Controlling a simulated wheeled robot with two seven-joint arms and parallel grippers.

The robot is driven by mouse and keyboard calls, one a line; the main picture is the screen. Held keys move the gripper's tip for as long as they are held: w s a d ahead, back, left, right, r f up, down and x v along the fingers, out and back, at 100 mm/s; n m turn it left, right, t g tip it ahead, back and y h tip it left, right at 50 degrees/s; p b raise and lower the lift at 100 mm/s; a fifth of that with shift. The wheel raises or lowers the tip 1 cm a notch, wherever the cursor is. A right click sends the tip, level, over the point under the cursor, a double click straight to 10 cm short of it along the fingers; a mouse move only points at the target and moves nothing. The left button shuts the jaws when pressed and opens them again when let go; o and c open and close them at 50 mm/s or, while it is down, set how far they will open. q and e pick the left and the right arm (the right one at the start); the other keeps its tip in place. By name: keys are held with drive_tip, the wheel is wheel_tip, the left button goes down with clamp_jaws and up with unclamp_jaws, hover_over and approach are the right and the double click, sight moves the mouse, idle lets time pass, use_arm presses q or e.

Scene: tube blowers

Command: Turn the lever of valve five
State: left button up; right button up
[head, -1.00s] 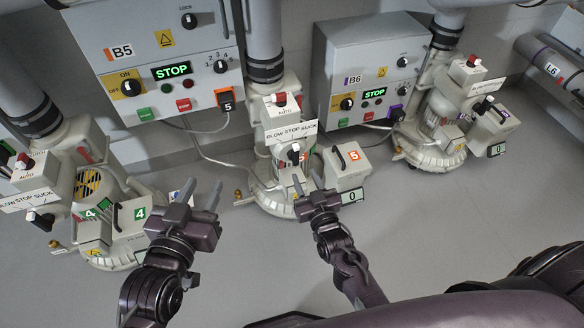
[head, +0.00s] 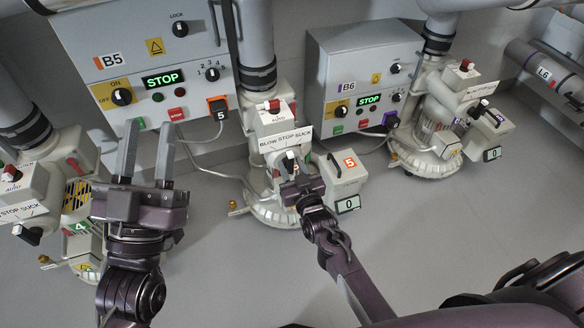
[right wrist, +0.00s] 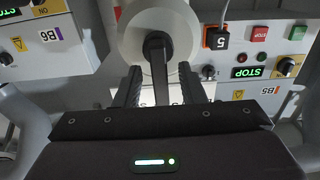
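Valve five is the pale blower unit with the orange 5 label (head: 349,162) and a white BLOW STOP SUCK plate (head: 285,140). Its dark lever (head: 290,158) sits below the plate, partly hidden by my right gripper (head: 289,168). In the right wrist view the lever (right wrist: 157,55) stands between the two fingers of my right gripper (right wrist: 160,85). A small gap shows on each side, so the gripper looks open around it. My left gripper (head: 147,150) is open and empty, pointing up in front of the B5 box's lower part.
The B5 control box (head: 145,65) reads STOP in green, as does the B6 box (head: 370,75). Blower four (head: 75,190) stands at left, behind my left arm, and another blower (head: 435,140) at right. A display reading 0 (head: 348,204) sits beside valve five. Open floor lies in front.

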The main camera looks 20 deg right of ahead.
use_arm(q)
drive_tip(key=shift+r, duration=0.1)
use_arm(e)
clamp_jaws()
